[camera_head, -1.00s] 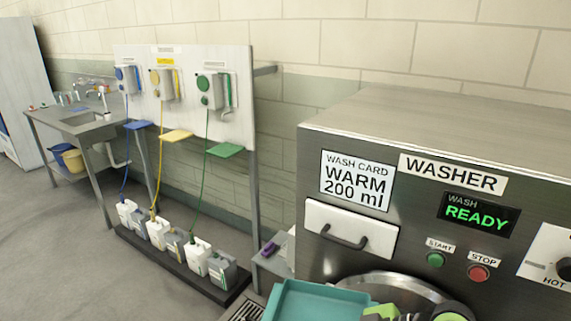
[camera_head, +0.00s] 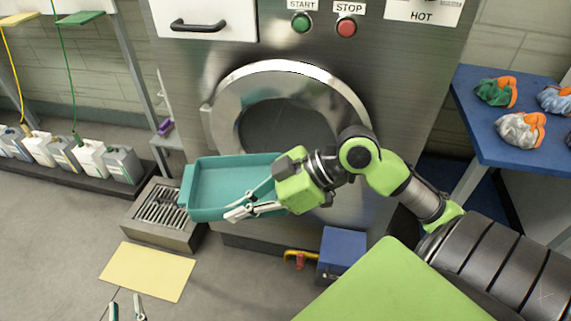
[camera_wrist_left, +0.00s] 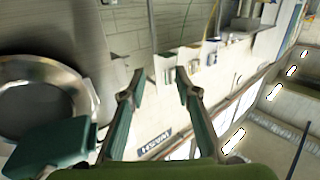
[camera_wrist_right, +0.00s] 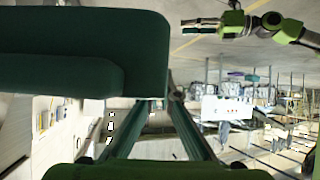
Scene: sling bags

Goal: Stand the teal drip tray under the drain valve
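The teal drip tray (camera_head: 232,183) is held in the air in front of the washer door, beside the grated floor box. My right gripper (camera_head: 255,203) is shut on its near right side. The tray fills the upper left of the right wrist view (camera_wrist_right: 85,45), covering part of the fingers. It also shows at lower left in the left wrist view (camera_wrist_left: 50,143). A small orange-yellow valve with a red part (camera_head: 299,257), apparently the drain valve, sits low under the washer. My left gripper (camera_head: 127,309) is open and empty at the bottom edge; it also shows in the left wrist view (camera_wrist_left: 158,90).
A grated drain box (camera_head: 160,213) stands left of the washer, with a yellow mat (camera_head: 148,271) on the floor before it. A blue box (camera_head: 342,252) stands right beside the valve. A blue table (camera_head: 510,120) with cloth bundles is at right. Floor left of the valve is clear.

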